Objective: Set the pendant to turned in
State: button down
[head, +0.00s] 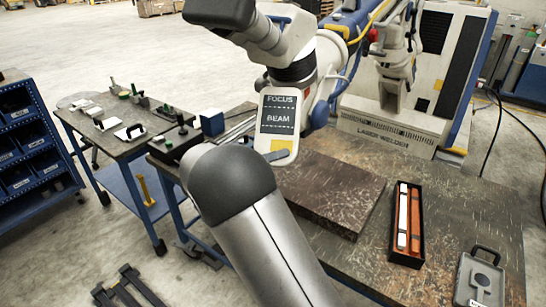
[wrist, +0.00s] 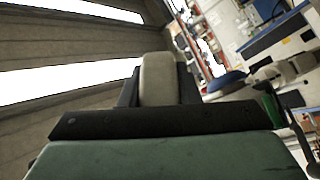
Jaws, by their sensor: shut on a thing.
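The pendant (head: 279,115) is a pale panel with a dark face marked FOCUS and BEAM. In the head view it hangs below the microscope head (head: 290,60), its face towards the camera. In the wrist view the dark fingers of my gripper (wrist: 160,92) stand on both sides of a pale rounded piece and are shut on it. This piece looks like part of the pendant, seen close up. In the head view my own arm covers the area below and left of the pendant, and I cannot make out my fingertips there.
A dark raised slab (head: 330,190) lies on the workbench below the pendant. A black case with white and orange bars (head: 402,220) and a grey box (head: 480,280) are at right. The laser welder (head: 400,125) stands behind. A tool-covered side table (head: 115,125) is at left.

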jog(key=c, duration=1.1)
grip_release()
jog(key=b+v, duration=0.3)
jog(key=v, duration=1.4)
jog(key=shift+a, duration=0.25)
